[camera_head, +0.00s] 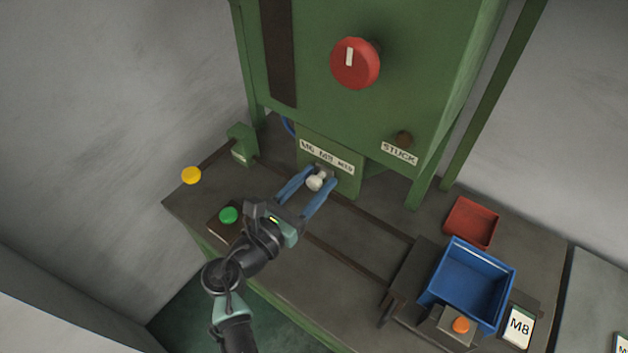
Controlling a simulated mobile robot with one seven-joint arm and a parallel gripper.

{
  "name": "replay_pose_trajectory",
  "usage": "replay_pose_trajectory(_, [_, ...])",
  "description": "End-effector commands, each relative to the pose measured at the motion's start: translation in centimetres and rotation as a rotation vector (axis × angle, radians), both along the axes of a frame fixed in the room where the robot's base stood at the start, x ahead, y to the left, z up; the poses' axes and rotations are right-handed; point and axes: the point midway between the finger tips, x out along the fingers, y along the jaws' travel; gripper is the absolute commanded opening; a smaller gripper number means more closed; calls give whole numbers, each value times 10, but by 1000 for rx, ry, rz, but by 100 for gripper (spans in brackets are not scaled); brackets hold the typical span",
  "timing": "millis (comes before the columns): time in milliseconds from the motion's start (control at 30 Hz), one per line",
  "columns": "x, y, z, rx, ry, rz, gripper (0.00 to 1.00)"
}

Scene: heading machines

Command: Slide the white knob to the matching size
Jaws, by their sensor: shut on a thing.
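The white knob (315,182) sits at the front of a green block low on the green machine. A label strip (327,157) above it reads M6, M8 and what looks like M10. The knob is below the middle of the strip, near M8. My gripper (321,181) reaches up from the lower left, with its two blue fingers on either side of the knob, shut on it. The slot behind the knob is partly hidden by the fingers. A white card (519,326) reading M8 stands at the lower right by the blue bin.
A blue bin (440,296) and a red tray (471,223) are on the right of the bench. Green (228,215), yellow (191,175) and orange (461,325) buttons show. A red dial (355,63) and a STUCK label (399,153) are on the machine.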

Motion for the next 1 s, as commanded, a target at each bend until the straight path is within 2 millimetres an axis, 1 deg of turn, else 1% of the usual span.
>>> replay_pose_trajectory(633, [-1,-1,0,1,1,0,0])
replay_pose_trajectory(900, [-23,-31,1,-1,4,-4,0])
replay_pose_trajectory(1000, [-27,-37,0,0,3,-4,0])
